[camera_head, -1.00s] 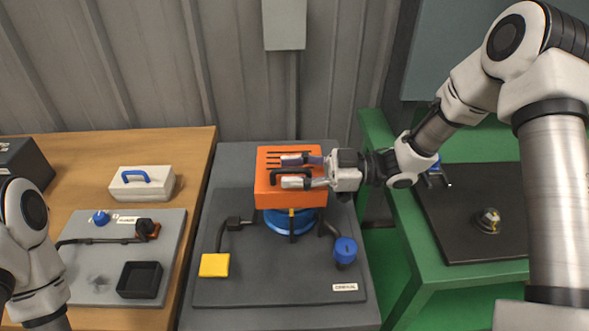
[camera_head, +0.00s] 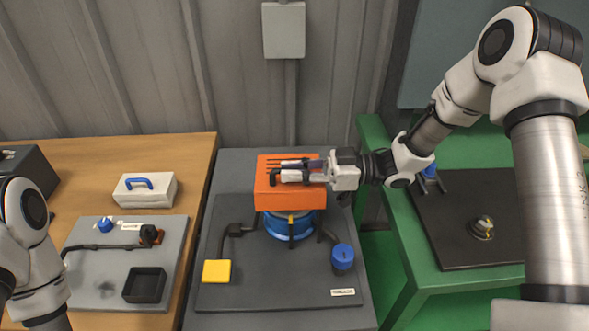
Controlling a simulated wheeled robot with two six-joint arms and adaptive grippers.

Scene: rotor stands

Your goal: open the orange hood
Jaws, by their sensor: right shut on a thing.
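The orange hood (camera_head: 291,197) is a box with dark slots on its top, above a blue round rotor housing (camera_head: 290,226) on the middle stand. Its dark handle (camera_head: 272,178) lies across the top, mostly hidden by my right gripper. My right gripper (camera_head: 287,170) reaches in from the right, with its fingers close together around the handle. The hood looks level and low over the blue housing. My left arm shows at the left edge, but its gripper is out of view.
The middle stand's dark plate (camera_head: 260,296) carries a yellow pad (camera_head: 216,271) and a blue knob (camera_head: 343,256). A wooden table (camera_head: 185,160) with a white box (camera_head: 145,189) stands left. A green table (camera_head: 440,277) stands right. A grey wall box (camera_head: 284,30) hangs behind.

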